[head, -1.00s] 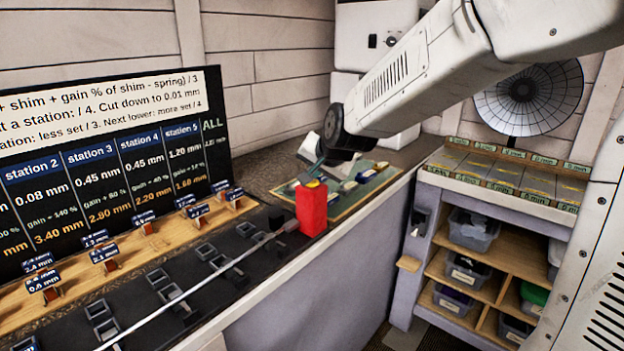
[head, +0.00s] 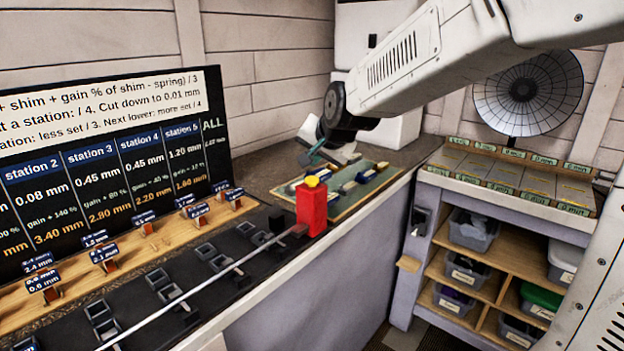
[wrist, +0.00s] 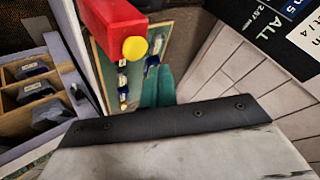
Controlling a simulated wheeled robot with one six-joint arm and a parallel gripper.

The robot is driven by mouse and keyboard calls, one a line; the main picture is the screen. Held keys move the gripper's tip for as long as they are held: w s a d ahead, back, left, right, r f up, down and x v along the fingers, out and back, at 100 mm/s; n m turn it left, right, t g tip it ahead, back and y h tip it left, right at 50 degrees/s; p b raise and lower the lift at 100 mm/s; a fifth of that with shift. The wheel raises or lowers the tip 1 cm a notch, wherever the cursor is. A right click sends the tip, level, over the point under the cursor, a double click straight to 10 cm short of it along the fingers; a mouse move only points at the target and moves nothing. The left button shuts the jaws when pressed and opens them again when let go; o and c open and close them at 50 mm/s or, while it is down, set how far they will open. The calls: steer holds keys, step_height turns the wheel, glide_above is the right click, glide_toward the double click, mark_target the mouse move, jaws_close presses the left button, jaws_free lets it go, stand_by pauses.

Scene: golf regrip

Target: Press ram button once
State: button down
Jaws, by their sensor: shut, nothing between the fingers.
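The ram is an upright red block (head: 311,213) at the near edge of the dark bench, with a round yellow button (head: 312,181) on its top. In the wrist view the red block (wrist: 108,18) is at the top and the yellow button (wrist: 134,49) is on its near end. My gripper (head: 307,158) has teal fingers, shut and empty, just above the button and apart from it. In the wrist view my gripper (wrist: 158,75) shows below and right of the button, with a visible gap.
A long pale shaft (head: 210,279) runs along the bench to the red block. A green tray (head: 352,191) with small parts lies behind the block. A black station board (head: 110,170) stands at left. A shelf unit with bins (head: 472,230) stands at right.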

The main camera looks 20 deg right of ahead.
mark_target(314, 181)
steer(key=shift+r, duration=1.65)
steer(key=shift+f, duration=0.1)
steer(key=s+d+f+n+g, duration=0.1)
steer(key=s+f+n+g, duration=0.1)
steer(key=s, duration=1)
steer(key=s+d+f+n+g, duration=0.1)
steer(key=s+f+n+g, duration=0.2)
steer(key=s, duration=0.9)
steer(key=s+d+f+n+g+h, duration=0.1)
steer(key=s+f+n+g, duration=0.1)
steer(key=s, duration=1)
steer(key=shift+s+f+n+g, duration=0.2)
steer(key=shift+s+n+g, duration=0.1)
steer(key=shift+n+g, duration=0.15)
